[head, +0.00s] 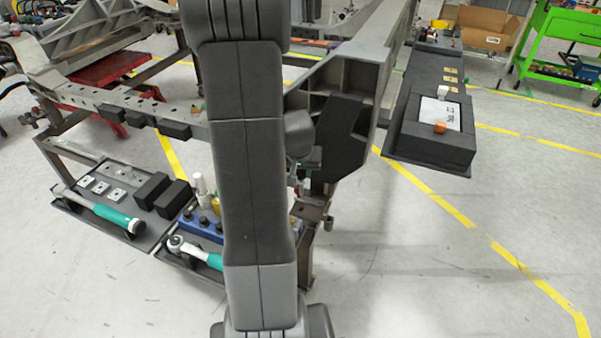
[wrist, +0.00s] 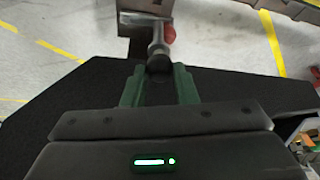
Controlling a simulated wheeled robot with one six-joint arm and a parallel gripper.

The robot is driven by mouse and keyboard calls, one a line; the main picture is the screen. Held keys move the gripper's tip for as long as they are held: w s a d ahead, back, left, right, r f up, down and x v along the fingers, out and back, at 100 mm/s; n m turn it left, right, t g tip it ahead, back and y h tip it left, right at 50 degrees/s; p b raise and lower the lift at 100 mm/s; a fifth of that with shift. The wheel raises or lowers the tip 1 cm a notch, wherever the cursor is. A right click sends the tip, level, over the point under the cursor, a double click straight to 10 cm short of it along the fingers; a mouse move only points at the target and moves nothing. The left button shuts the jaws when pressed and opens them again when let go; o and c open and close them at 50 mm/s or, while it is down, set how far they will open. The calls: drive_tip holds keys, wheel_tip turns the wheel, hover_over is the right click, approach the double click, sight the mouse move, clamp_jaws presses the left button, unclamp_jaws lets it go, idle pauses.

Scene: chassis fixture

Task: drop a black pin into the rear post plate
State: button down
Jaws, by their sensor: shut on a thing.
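My gripper (wrist: 158,85) has green fingers closed on a black pin in the wrist view. The pin's dark head (wrist: 158,64) shows between the fingertips, and a silvery shaft lies just beyond it. A grey metal plate (wrist: 138,42), seemingly the rear post plate, lies beyond the fingertips; the pin overlaps its edge in the picture. I cannot tell whether the pin touches it. In the head view my gripper (head: 302,178) is partly hidden by my arm, above the brownish post plate (head: 312,210). The held pin is not clear there.
A blue block (head: 200,227) with several black pins sits left of my arm, beside a ratchet (head: 190,248). A tray holds another teal-handled tool (head: 105,212) and black blocks. The grey chassis beam (head: 365,60) rises behind my gripper. The floor at right is clear.

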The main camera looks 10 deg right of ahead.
sight(301, 192)
drive_tip(key=shift+f+b, duration=2)
drive_tip(key=shift+f, duration=0.7)
drive_tip(key=shift+b, duration=0.5)
drive_tip(key=shift+f, duration=0.15)
drive_tip(key=shift+f+b, duration=1.45)
drive_tip(key=shift+b, duration=0.25)
drive_tip(key=shift+f+b, duration=1.65)
drive_tip(key=shift+b, duration=0.25)
drive_tip(key=c, duration=1.1)
unclamp_jaws()
drive_tip(key=shift+c, duration=0.5)
drive_tip(key=shift+r, duration=0.15)
